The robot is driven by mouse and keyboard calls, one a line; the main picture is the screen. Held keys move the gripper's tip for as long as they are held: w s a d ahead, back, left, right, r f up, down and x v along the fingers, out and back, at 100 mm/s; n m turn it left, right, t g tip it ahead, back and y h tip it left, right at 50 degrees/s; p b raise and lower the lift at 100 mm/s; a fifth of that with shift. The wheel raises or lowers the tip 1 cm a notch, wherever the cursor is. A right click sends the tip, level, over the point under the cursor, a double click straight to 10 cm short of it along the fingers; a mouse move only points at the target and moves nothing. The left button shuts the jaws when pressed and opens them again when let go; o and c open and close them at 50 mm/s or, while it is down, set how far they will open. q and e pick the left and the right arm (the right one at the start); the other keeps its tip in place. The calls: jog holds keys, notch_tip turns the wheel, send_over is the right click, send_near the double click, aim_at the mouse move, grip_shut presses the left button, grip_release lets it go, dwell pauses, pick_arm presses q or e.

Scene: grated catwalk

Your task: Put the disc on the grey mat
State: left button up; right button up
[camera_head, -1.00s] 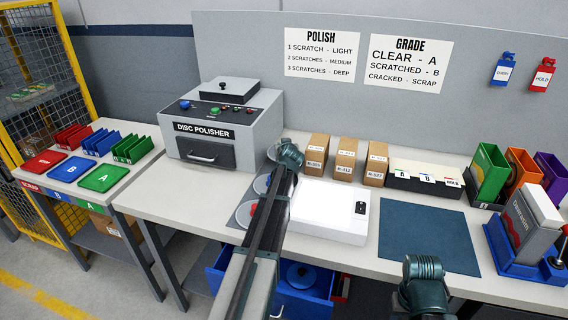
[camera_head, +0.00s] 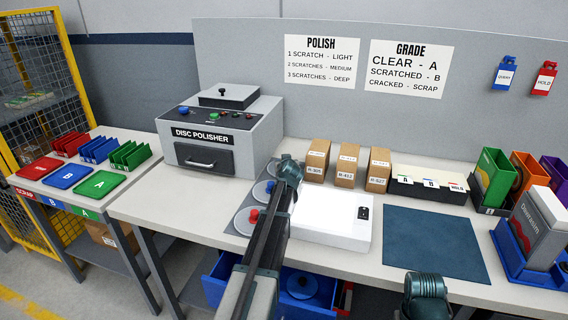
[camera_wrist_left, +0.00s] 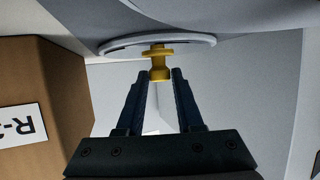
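The disc with a yellow knob (camera_wrist_left: 158,60) shows in the left wrist view, with its pale rim (camera_wrist_left: 120,45) over a grey surface. My left gripper (camera_wrist_left: 160,76) has its fingertips on both sides of the knob and looks closed on it. In the head view my left gripper (camera_head: 289,170) is at the far end of the grey mat (camera_head: 229,231) and hides most of this disc. Discs with a blue knob (camera_head: 270,187) and a red knob (camera_head: 254,215) lie on the mat. Only the wrist of my right arm (camera_head: 427,290) shows; its fingers are hidden.
The disc polisher (camera_head: 215,145) stands left of the mat. Several cardboard boxes (camera_head: 346,165) stand behind, one close to my left gripper. A white light box (camera_head: 330,220) is right of my left arm. A dark blue mat (camera_head: 435,245) lies bare farther right.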

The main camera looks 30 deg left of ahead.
pick_arm(q)
jog(key=o, duration=0.3)
jog(key=shift+r, duration=0.2)
jog(key=p+v, duration=0.3)
jog(key=v, duration=0.4)
jog(key=shift+s+d+r, duration=0.15)
jog(key=shift+s, duration=0.1)
